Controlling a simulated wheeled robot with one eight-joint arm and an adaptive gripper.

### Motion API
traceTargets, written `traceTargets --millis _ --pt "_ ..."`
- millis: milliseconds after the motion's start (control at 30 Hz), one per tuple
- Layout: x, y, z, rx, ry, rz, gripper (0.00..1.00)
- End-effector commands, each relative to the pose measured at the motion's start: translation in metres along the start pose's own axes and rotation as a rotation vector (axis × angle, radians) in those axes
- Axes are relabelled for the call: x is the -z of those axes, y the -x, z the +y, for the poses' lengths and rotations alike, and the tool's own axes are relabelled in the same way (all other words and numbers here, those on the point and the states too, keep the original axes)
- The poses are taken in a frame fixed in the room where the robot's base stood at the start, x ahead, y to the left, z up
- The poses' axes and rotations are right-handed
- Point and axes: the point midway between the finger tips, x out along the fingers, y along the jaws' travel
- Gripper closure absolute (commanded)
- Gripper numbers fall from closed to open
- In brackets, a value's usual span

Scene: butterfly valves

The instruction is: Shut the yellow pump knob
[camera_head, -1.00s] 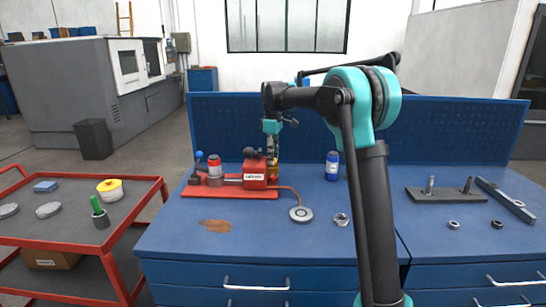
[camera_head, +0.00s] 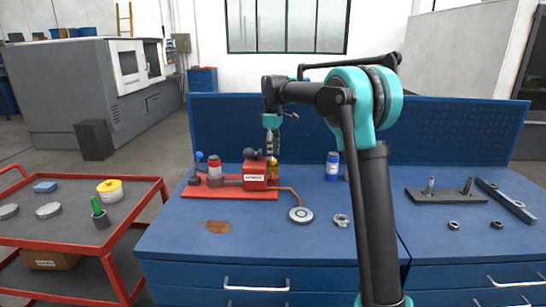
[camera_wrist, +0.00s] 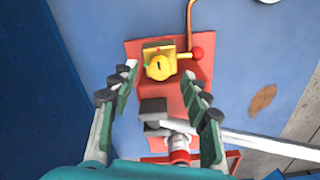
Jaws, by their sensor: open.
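The yellow pump knob (camera_wrist: 159,66) is at the end of a red pump unit and shows from above in the wrist view, with a short dark mark on its face. In the head view, the yellow part (camera_head: 272,174) is at the right end of the red pump body (camera_head: 255,174), partly hidden. My gripper (camera_wrist: 160,73) is open, pointing down, with one finger on each side of the knob in the wrist view. In the head view, my gripper (camera_head: 271,148) is above the yellow part. Nothing is between its fingers at their height, as far as I see.
The pump's red base (camera_head: 230,192) lies on the blue workbench (camera_head: 270,240). A small red ball handle (camera_wrist: 197,53) is beside the knob. A blue bottle (camera_head: 332,166) and a round grey disc (camera_head: 300,215) are to the right. A red cart (camera_head: 80,228) is at the left.

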Motion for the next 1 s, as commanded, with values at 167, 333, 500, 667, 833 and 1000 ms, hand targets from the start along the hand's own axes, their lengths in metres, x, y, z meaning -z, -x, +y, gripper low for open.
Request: traceTargets --millis 167,333,500,667,833,1000 --pt "0.0 0.038 0.0 0.0 0.0 0.0 0.53" --pt "0.0 0.07 0.0 0.0 0.0 0.0 0.53" --pt "0.0 0.09 0.0 0.0 0.0 0.0 0.53" --pt "0.0 0.097 0.0 0.0 0.0 0.0 0.53" --pt "0.0 0.097 0.0 0.0 0.0 0.0 0.53" --pt "0.0 0.097 0.0 0.0 0.0 0.0 0.53"
